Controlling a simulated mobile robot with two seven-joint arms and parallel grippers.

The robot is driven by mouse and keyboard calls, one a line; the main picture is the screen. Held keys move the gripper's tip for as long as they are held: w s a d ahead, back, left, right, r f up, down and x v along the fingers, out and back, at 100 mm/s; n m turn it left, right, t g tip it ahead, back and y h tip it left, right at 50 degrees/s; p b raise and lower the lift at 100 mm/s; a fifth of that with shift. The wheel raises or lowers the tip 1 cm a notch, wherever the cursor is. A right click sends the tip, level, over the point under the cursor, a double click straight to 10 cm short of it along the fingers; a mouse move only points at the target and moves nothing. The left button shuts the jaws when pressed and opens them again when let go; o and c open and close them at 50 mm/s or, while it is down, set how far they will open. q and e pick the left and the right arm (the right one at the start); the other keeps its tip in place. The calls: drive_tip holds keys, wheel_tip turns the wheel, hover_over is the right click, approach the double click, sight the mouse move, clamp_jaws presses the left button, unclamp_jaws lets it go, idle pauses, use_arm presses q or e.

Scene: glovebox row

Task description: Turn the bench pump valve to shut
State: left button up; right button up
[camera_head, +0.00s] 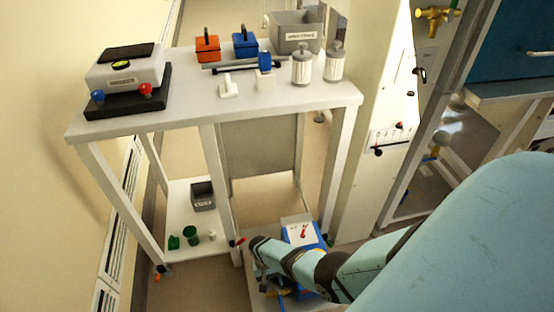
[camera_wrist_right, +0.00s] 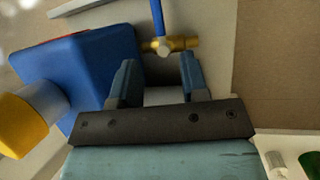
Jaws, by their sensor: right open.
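The bench pump is a blue box with a white top plate and a red pointer (camera_head: 300,231), low down behind my right arm in the head view. Its blue body (camera_wrist_right: 88,72) fills the left of the right wrist view. A brass valve (camera_wrist_right: 181,44) with a blue lever (camera_wrist_right: 157,14) sits beside the pump body. The lever points up in that picture. My right gripper (camera_wrist_right: 157,68) is open and empty, its two fingertips just short of the valve and on either side of its middle. In the head view my right gripper (camera_head: 267,280) is partly hidden by its wrist.
A white bench (camera_head: 180,100) above holds a scale, orange and blue boxes, a grey bin and two canisters. Its lower shelf (camera_head: 185,222) holds a grey box and green cups. A yellow-ended part (camera_wrist_right: 22,125) sticks out near the gripper's left side. Bench legs stand close by.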

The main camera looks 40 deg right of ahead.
drive_tip(key=p+v, duration=0.2)
drive_tip(key=v, duration=0.4)
idle(0.6)
